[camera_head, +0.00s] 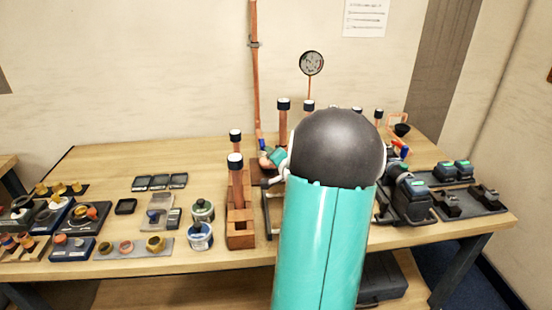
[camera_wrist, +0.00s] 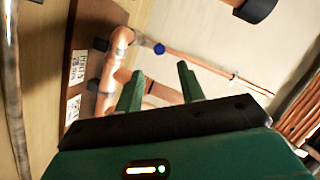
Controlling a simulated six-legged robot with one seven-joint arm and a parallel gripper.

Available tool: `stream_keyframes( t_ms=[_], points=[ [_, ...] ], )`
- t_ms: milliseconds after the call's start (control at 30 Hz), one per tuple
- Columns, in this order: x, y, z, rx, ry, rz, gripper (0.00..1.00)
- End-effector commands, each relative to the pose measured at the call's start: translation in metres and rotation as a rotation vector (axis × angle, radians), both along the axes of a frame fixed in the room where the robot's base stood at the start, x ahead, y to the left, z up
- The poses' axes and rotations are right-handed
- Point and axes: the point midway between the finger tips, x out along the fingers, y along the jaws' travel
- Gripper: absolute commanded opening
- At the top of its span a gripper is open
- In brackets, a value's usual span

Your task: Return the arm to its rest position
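My arm (camera_head: 322,240) rises in front of the bench in the head view, teal with a dark rounded joint, and covers the middle of the bench. My gripper (camera_wrist: 160,86) shows in the wrist view as two green fingers standing apart. A copper pipe (camera_wrist: 162,92) shows between and beyond the fingers, and nothing is clearly held. A copper elbow (camera_wrist: 122,38) and a blue-ended fitting (camera_wrist: 159,48) lie beyond the fingertips. In the head view the fingers are mostly hidden by my arm.
Copper stubs with dark caps (camera_head: 235,162) stand close left of my arm. A tall copper pipe (camera_head: 255,70) and a round gauge (camera_head: 311,63) rise behind. Power tools (camera_head: 410,197) sit at right; tins (camera_head: 200,236) and small parts at left. The bench's left back (camera_head: 105,160) is clear.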

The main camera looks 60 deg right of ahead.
Motion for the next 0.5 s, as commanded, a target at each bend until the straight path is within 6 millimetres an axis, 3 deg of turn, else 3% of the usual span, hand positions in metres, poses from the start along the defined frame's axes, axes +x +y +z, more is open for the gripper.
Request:
stream_keyframes(
  t_ms=[133, 500],
  points=[
    [-0.0108, 0.0063, 0.0025, 0.0, 0.0, -0.001, 0.39],
    [-0.0117, 0.0072, 0.0028, 0.0, 0.001, -0.001, 0.39]
  ],
)
